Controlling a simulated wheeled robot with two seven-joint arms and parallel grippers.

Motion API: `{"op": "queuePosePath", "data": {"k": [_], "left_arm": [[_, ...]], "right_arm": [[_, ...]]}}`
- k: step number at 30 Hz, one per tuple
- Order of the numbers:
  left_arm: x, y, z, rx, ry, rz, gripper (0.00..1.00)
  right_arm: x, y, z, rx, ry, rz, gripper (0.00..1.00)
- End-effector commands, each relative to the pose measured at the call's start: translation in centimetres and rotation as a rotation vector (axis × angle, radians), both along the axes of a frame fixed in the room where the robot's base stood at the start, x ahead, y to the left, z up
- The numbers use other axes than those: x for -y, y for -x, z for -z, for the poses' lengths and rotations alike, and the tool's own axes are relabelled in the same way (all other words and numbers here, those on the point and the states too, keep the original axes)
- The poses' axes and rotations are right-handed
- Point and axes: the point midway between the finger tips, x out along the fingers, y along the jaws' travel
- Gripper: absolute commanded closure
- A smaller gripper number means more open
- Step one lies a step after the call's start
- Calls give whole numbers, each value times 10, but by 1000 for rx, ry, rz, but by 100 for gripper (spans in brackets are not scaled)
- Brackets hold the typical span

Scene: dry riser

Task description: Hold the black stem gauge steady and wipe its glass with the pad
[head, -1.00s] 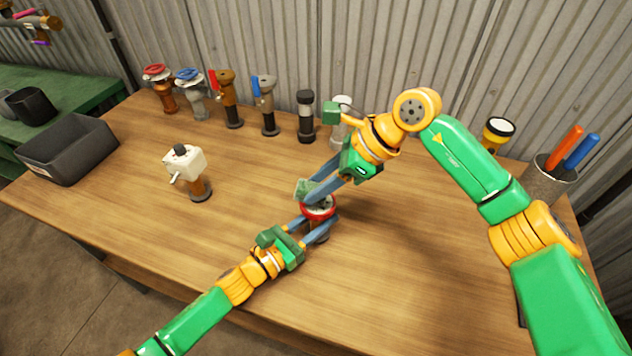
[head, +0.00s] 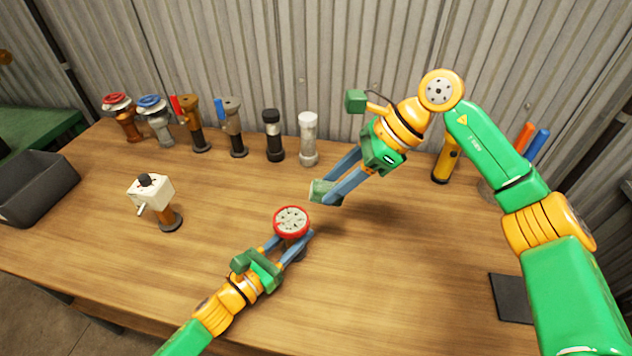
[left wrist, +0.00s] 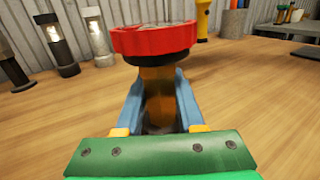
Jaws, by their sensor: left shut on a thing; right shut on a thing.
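A round gauge with a red rim and a pale face (head: 291,221) stands upright near the middle of the bench. My left gripper (head: 294,246) is shut on its stem, below the head. In the left wrist view the red rim (left wrist: 155,41) sits above a black collar, and the stem (left wrist: 158,92) between the fingers looks brownish, not clearly black. My right gripper (head: 333,197) is shut on a pale green pad (head: 321,191). The pad is apart from the gauge, above and to the right of its face.
A row of valves and fittings stands along the back, including a black-topped fitting (head: 273,137) and a white one (head: 308,139). A white box-headed fitting (head: 151,192) stands left. A grey bin (head: 38,190), yellow torch (head: 446,162) and dark flat mat (head: 508,297) lie farther out.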

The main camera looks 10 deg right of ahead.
Motion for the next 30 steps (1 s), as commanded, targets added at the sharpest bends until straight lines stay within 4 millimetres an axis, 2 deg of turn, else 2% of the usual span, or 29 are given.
{"op": "queuePosePath", "data": {"k": [14, 15, 18, 26, 30], "left_arm": [[0, 0, 0, 0, 0, 1, 100], [0, 0, 0, 0, 0, 1, 52], [0, 0, 0, 0, 0, 0, 28], [0, 0, 0, 0, 0, 0, 28], [-12, 12, 2, -4, -1, -1, 28]], "right_arm": [[0, 0, 0, 0, 0, 0, 100], [0, 0, 0, 0, 0, 0, 100], [0, 0, 0, 0, 0, 0, 100], [0, 0, 0, 0, 0, 0, 100], [0, 0, 0, 0, 0, 0, 100]]}}
